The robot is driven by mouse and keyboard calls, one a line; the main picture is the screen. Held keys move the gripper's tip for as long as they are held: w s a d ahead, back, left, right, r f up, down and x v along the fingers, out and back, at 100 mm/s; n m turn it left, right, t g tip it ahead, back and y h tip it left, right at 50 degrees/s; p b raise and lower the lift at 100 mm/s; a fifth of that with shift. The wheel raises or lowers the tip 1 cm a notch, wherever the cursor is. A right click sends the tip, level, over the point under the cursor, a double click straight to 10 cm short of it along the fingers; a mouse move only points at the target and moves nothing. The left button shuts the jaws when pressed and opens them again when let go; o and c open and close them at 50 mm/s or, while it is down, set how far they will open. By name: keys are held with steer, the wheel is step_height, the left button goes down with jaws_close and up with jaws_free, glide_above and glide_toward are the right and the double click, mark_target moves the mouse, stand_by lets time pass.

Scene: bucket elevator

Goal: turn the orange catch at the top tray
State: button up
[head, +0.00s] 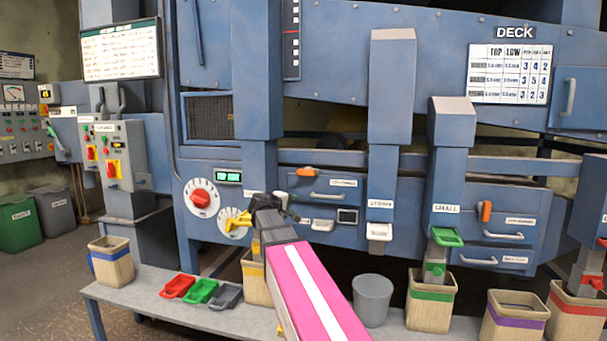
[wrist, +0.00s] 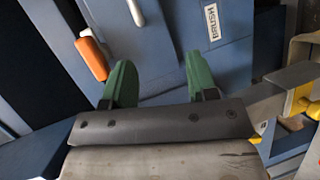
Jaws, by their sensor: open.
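An orange catch (head: 303,171) lies flat, lengthwise left to right, at the top edge of the upper tray front (head: 320,184) in the middle of the machine. The same catch appears to show in the wrist view (wrist: 91,58), up and left of my gripper (wrist: 158,72). The gripper's two green fingers are spread wide with nothing between them. The left finger is close to the catch but looks apart from it. In the head view my arm reaches up to just below and left of the catch, and the fingertips are hidden there.
A pale handle (head: 320,196) sits on the upper tray front, below the catch. A second, upright orange catch (head: 486,211) is at the right trays. The bench (head: 140,300) below holds baskets, scoops and a grey bucket (head: 372,300).

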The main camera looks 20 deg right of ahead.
steer(key=n+t+h, duration=0.1)
steer(key=t+h, duration=0.1)
glide_toward(304, 173)
steer(key=x, duration=1.1)
steer(key=shift+w+d+f, duration=0.1)
steer(key=shift+d, duration=0.05)
steer(key=shift+c, duration=0.3)
steer(key=c, duration=0.9)
